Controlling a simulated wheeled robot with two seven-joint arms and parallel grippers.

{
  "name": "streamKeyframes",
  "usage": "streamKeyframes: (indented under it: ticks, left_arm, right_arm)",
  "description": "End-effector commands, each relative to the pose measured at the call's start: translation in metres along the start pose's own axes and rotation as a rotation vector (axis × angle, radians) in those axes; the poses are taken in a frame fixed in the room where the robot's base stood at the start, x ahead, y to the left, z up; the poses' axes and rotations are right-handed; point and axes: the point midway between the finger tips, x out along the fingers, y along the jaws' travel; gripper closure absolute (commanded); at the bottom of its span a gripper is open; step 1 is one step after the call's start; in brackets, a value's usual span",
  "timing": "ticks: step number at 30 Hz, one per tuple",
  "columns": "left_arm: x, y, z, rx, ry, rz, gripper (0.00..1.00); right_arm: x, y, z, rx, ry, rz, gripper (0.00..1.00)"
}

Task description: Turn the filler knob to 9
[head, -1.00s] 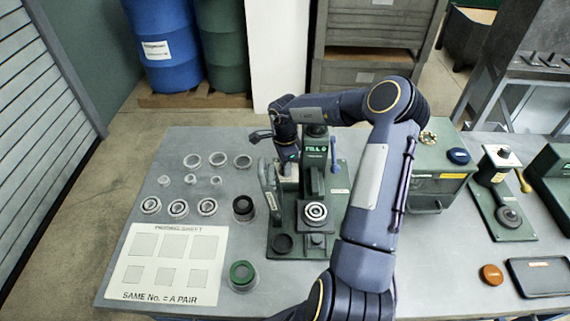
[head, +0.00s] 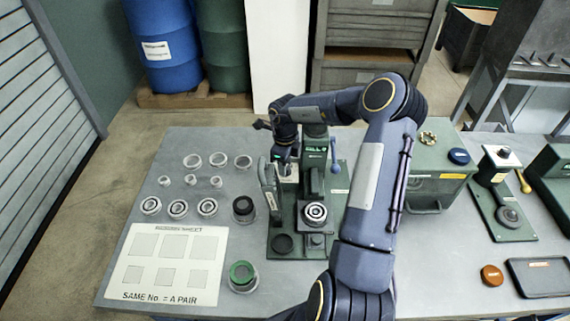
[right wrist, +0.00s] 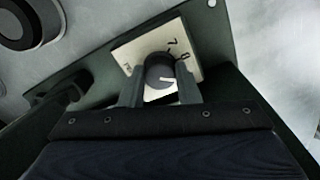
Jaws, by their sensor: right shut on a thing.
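The filler knob (right wrist: 159,72) is a dark round knob with a white line, on a pale dial plate (right wrist: 128,55). In the right wrist view the numbers 7 and 8 show on the plate; other marks are partly hidden by my fingers. The white line points towards the right finger, past the 8; the number there is hidden. My right gripper (right wrist: 160,90) has a finger on each side of the knob and is shut on it. In the head view my right gripper (head: 284,164) reaches down at the left of the green filler machine (head: 314,150). My left gripper is not in view.
A bearing (head: 315,212) sits on the machine's front stand. Several rings and bearings (head: 179,208) and a pairing sheet (head: 125,262) lie at left. A green box (head: 437,185) is further right.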

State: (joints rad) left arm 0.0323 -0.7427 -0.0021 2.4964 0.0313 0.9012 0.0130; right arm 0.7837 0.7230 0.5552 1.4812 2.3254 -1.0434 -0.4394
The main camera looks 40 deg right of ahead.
Motion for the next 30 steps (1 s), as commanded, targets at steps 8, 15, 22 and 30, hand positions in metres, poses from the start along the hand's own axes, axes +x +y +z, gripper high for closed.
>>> streamKeyframes:
  ticks: [8,15,22,30]
  left_arm:
    - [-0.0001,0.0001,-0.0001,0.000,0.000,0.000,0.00]
    - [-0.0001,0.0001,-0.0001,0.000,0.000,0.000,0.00]
    - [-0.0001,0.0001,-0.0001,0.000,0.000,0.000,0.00]
    - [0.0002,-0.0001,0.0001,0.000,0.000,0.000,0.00]
  right_arm:
    - [-0.0010,-0.0009,-0.0001,0.025,0.000,-0.003,0.93]
    - [-0.0010,-0.0009,-0.0001,0.025,0.000,-0.003,0.93]
    - [-0.0007,-0.0006,-0.0001,0.024,0.000,-0.002,0.49]
    - [-0.0015,-0.0004,0.0000,0.024,0.000,-0.001,0.49]
